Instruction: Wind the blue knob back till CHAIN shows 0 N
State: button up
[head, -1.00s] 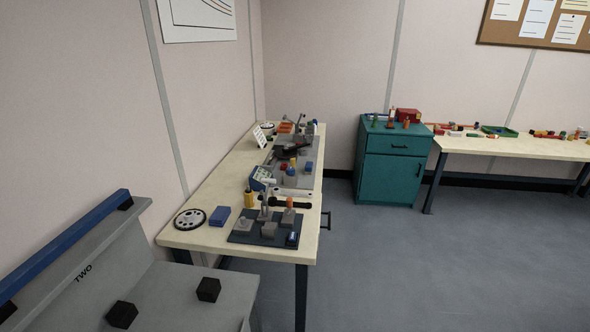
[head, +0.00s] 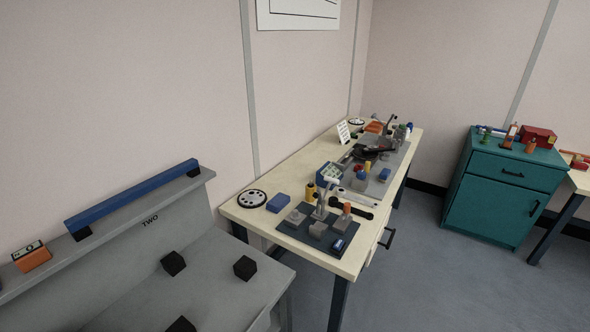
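A wooden bench (head: 279,178) in the head view carries a fixture on a grey plate. A small display box with a blue edge (head: 328,174) stands on it; its text is too small to read, so I cannot tell whether it is marked CHAIN. A small blue part (head: 383,174) sits on the right side of the plate, beside red and yellow parts. I cannot tell whether it is the blue knob. My gripper is not in view.
A grey stand marked TWO (head: 150,252) with a blue bar (head: 132,194) and black blocks fills the lower left. A dark mat (head: 292,232) with grey fixtures lies on the near bench end. A teal cabinet (head: 503,190) stands right; floor between is clear.

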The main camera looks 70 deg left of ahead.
aim_at(360, 175)
jog(key=u, duration=1.95)
jog(key=k, duration=0.35)
jog(key=z, duration=1)
jog(key=k, duration=0.95)
jog(key=z, duration=0.55)
jog(key=i, duration=1.75)
jog(key=u, duration=0.55)
jog(key=i, duration=2.25)
jog(key=u, duration=1)
jog(key=i, duration=1.15)
jog(key=u, duration=1.95)
jog(key=i, duration=0.8)
jog(key=u, duration=0.7)
